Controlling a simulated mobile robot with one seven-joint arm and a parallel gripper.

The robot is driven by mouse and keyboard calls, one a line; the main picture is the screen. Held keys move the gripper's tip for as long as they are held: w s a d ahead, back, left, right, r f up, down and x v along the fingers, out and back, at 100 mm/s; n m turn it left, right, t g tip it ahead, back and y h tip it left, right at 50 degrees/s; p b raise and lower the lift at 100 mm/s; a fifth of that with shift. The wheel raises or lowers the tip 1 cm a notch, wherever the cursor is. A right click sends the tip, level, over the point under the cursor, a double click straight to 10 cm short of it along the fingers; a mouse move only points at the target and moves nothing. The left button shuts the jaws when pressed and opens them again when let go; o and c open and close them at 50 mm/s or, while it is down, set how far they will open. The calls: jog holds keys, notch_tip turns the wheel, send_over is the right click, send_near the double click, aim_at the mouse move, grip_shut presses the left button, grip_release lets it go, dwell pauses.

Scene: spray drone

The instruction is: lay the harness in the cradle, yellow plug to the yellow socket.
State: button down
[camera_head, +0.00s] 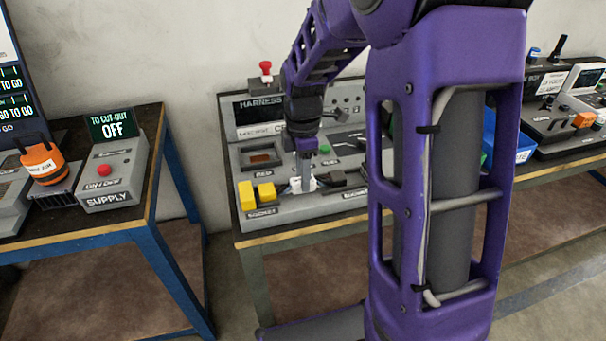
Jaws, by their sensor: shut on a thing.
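The harness bench unit (290,215) is a grey console with a dark "HARNESS" panel, on the middle table. I cannot tell which is plug and which is socket. My gripper (304,185) points down just right of them, low over the console. It is shut on a small part of what looks like the harness, with white pieces at its tips. Dark parts (345,178) lie to its right. The cradle is not clearly distinguishable, and my arm hides the console's right side.
A left table holds a grey supply box (112,172) with a red button and an "OFF" display, and an orange item (43,163). A blue bin (506,138) and another grey console (560,115) stand at the right. A floor gap separates the left and middle tables.

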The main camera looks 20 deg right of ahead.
jog(key=shift+f, duration=0.15)
jog(key=c, duration=0.5)
grip_release()
notch_tip(320, 180, up, 12)
jog(key=shift+r+p, duration=0.2)
jog(key=shift+p, duration=0.8)
